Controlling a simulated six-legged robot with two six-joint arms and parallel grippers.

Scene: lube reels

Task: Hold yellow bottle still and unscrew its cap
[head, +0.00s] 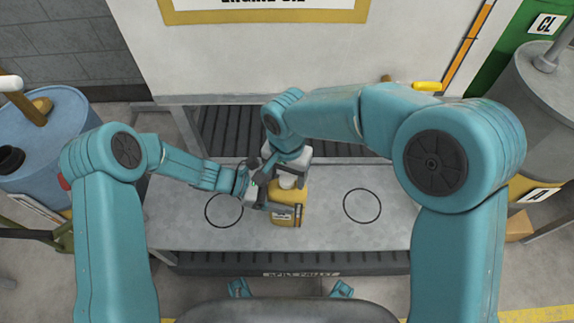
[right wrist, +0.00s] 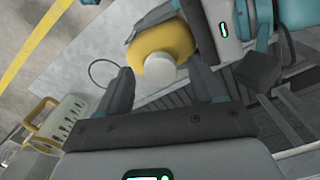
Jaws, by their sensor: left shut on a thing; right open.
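The yellow bottle (head: 289,197) stands on the grey bench (head: 325,228), between two black circles. My left gripper (head: 268,198) comes in from the left and is shut on the bottle's body; part of this gripper shows beside the yellow bottle (right wrist: 160,36) in the right wrist view. The white cap (right wrist: 160,71) is on top of the bottle. My right gripper (right wrist: 163,90) is open above the cap, with one finger on each side of it and gaps showing between. In the head view my right gripper (head: 289,176) mostly hides the cap.
The black circles (head: 224,210) and (head: 362,205) on the bench are empty. A blue drum (head: 45,135) stands at left and a grey drum (head: 535,95) at right. A clear jug with a yellow handle (right wrist: 63,118) shows in the right wrist view. A slatted grate lies behind the bench.

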